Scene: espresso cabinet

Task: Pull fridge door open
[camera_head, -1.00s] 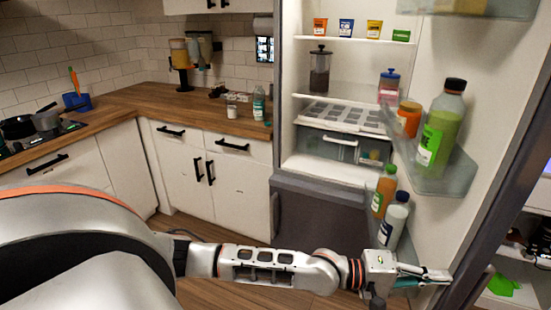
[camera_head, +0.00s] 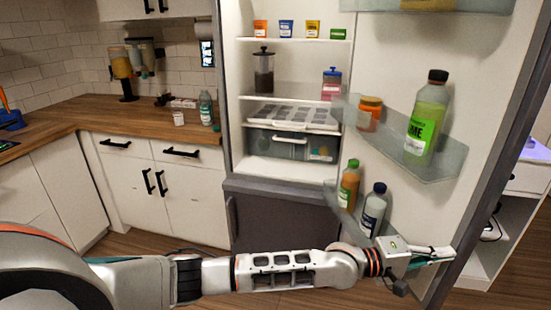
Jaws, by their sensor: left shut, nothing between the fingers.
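The fridge (camera_head: 290,187) stands open in the middle of the view, with its lit shelves showing. Its door (camera_head: 485,110) is swung wide to the right, with its inner side and clear door shelves facing me. My left gripper (camera_head: 440,254) is shut and empty at the lower inner part of the door, near its free edge. I cannot tell whether the fingers touch the door. My right gripper is not in view.
Door shelves hold a green bottle (camera_head: 428,112), an orange-lidded jar (camera_head: 369,113) and two lower bottles. A wooden counter (camera_head: 100,113) with white cabinets runs left of the fridge. A white shelf unit (camera_head: 500,240) stands behind the door at right.

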